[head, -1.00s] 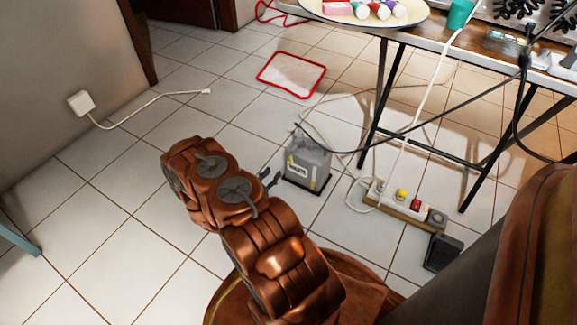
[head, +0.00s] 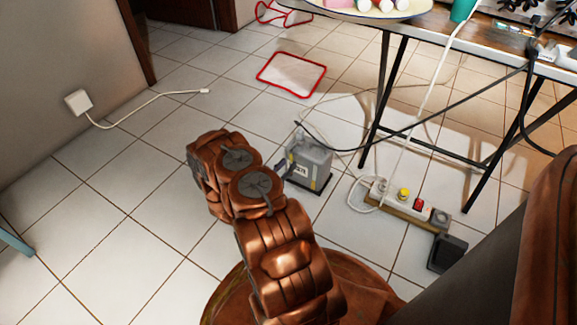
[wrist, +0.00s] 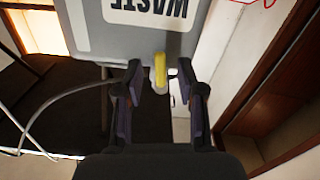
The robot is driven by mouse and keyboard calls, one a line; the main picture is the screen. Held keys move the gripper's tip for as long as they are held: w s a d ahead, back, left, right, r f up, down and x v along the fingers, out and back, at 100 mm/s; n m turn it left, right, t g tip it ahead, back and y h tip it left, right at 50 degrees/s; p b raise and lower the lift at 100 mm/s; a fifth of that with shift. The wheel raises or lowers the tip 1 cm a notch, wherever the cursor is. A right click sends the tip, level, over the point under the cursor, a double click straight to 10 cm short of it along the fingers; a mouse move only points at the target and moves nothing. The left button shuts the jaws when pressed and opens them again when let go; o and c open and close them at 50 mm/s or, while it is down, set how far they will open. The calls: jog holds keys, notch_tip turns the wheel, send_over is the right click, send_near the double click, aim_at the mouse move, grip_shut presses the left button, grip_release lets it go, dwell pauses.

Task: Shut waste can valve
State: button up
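The grey waste can (head: 310,164) stands on the tiled floor in the head view, just beyond my arm. In the wrist view the can (wrist: 150,42) appears upside down with its "WASTE" label. Its yellow valve handle (wrist: 160,70) points toward my gripper, with a pale spout end below it. My gripper (wrist: 160,82) is open, one dark finger on each side of the yellow handle, with gaps visible on both sides. In the head view my gripper is mostly hidden behind my copper-coloured arm.
A power strip (head: 408,203) with a black adapter (head: 447,253) lies right of the can. A table (head: 480,50) with dark legs stands behind. Cables run from the can and across the floor. A red-edged mat (head: 292,75) lies farther back.

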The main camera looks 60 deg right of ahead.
jog(key=shift+d, duration=0.85)
grip_shut()
